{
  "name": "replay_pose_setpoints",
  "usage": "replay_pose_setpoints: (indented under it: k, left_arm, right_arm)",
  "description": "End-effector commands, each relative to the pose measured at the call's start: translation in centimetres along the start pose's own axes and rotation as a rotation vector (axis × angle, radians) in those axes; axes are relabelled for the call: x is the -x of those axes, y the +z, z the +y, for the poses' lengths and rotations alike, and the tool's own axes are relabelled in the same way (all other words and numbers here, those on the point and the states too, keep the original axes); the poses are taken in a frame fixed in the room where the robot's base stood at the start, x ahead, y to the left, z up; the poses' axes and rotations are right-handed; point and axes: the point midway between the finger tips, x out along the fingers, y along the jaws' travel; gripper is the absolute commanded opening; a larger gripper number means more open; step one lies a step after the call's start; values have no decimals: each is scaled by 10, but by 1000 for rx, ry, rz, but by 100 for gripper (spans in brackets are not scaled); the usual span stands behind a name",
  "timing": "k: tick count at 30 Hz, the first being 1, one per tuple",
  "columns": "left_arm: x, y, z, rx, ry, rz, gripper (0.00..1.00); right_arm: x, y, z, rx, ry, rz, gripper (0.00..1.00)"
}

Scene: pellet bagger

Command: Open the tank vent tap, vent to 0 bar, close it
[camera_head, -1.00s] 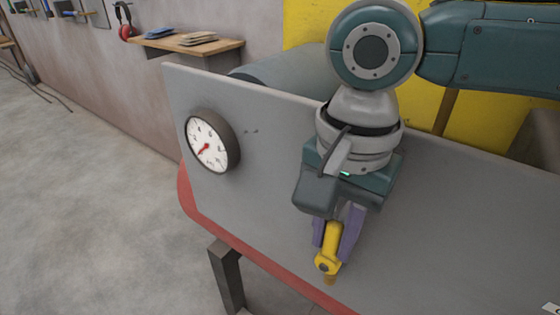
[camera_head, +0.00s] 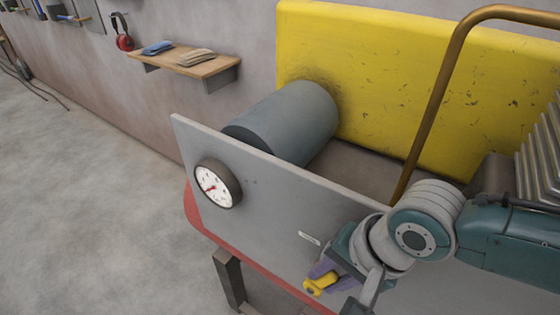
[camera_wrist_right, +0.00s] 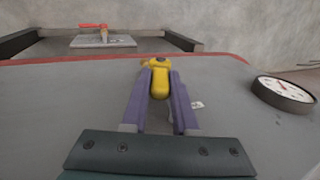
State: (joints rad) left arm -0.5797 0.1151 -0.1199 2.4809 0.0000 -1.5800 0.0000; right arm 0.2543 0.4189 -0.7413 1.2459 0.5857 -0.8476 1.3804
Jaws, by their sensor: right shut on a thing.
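The yellow tap handle (camera_head: 318,285) is on the grey panel (camera_head: 265,215), near its lower edge. My right gripper (camera_head: 323,274) is shut on it with its purple fingers. In the right wrist view the handle (camera_wrist_right: 160,82) lies between both fingers, which partly cover it. The round pressure gauge (camera_head: 217,184) is on the panel to the left, with a red needle towards the lower left; its exact value is too small to read. A grey cylinder (camera_head: 290,115), maybe the tank, lies behind the panel. My left gripper is not in view.
A brown pipe (camera_head: 437,95) rises behind the panel before a yellow wall (camera_head: 380,80). A wooden shelf (camera_head: 222,68) hangs at the back left. The floor (camera_head: 90,200) at left is clear. The right wrist view shows a red lever (camera_wrist_right: 93,26) beyond the panel edge.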

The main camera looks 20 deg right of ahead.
Motion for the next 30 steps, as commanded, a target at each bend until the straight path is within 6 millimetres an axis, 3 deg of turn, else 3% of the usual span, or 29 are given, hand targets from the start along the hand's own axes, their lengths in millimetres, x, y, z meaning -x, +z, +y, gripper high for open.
replay_pose_setpoints:
  k: [12,30]
  left_arm:
    - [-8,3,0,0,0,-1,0]
    - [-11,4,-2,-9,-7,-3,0]
  right_arm:
    - [-3,0,13,-2,-229,-1,0]
    - [-2,0,13,-1,-278,-3,0]
